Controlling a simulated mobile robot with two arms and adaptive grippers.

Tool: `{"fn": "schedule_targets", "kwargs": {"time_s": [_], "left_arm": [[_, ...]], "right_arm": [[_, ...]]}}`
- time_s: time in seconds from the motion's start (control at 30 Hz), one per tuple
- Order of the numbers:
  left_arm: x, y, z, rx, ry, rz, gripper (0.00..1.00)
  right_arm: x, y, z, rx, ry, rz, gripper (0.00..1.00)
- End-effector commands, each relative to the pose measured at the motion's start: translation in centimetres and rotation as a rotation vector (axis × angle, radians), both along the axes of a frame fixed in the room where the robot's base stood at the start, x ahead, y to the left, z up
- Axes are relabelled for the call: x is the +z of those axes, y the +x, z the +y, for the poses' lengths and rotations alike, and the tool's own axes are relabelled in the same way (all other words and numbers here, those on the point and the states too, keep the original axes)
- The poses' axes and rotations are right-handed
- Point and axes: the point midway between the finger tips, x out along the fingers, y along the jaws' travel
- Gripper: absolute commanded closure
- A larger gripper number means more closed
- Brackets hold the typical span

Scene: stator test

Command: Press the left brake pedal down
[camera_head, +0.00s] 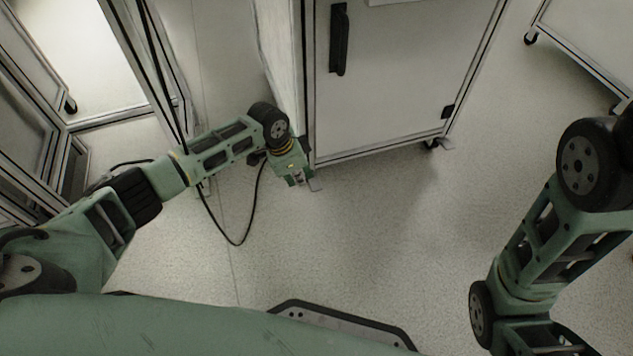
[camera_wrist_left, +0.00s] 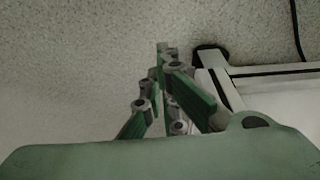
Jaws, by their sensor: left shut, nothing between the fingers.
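The left brake pedal (camera_head: 315,185) is a small light grey tab at the floor by the cabinet's near left corner in the head view. My left gripper (camera_head: 298,183) is shut and empty, pointing down just left of the pedal. I cannot tell whether it touches it. In the left wrist view, the shut green fingers (camera_wrist_left: 166,52) reach toward the floor beside the cabinet's corner, where a dark caster (camera_wrist_left: 208,51) shows. The pedal is not clearly visible there. My right arm is at the right of the head view, with its gripper out of sight.
The white cabinet (camera_head: 395,85) has a black handle and another caster with a similar tab (camera_head: 447,144) at its right corner. A black cable (camera_head: 237,243) loops onto the floor below my left arm. Open floor lies in front of the cabinet.

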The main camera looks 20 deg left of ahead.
Motion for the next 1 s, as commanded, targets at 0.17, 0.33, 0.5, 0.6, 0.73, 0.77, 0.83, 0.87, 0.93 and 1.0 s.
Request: {"fn": "schedule_targets", "kwargs": {"time_s": [0.17,0.33,0.5,0.6,0.73,0.77,0.83,0.87,0.93,1.0], "left_arm": [[4.1,-0.5,0.9,-0.001,0.000,-0.005,1.00],[7.1,-0.9,1.5,0.000,0.000,-0.003,1.00],[8.6,-1.3,1.8,0.000,0.001,-0.001,1.00],[8.9,-1.3,1.9,0.000,0.001,0.001,1.00],[8.9,-1.3,1.9,0.001,0.001,0.001,1.00],[8.9,-1.3,1.9,0.001,0.001,0.001,1.00],[8.9,-1.3,1.9,0.001,0.000,0.000,1.00],[8.9,-1.3,1.9,0.001,0.000,0.000,1.00],[8.9,-1.3,1.9,0.001,0.000,0.000,1.00],[8.9,-1.3,1.9,0.000,0.000,0.000,1.00]], "right_arm": [[0.0,0.0,0.0,0.000,-0.001,0.000,0.60],[0.0,0.0,0.0,0.000,-0.001,-0.001,0.60],[0.0,0.0,0.0,0.000,-0.001,-0.001,0.60],[0.0,0.0,0.0,0.000,-0.001,-0.001,0.60],[0.0,0.0,0.0,0.000,-0.001,-0.001,0.60],[0.0,0.0,0.0,0.000,-0.001,-0.001,0.60],[0.0,0.0,0.0,0.000,-0.001,-0.001,0.60],[0.0,0.0,0.0,0.000,-0.001,-0.001,0.60],[0.0,0.0,0.0,0.000,-0.001,-0.001,0.60],[0.0,0.0,0.0,0.000,-0.001,-0.001,0.60]]}}
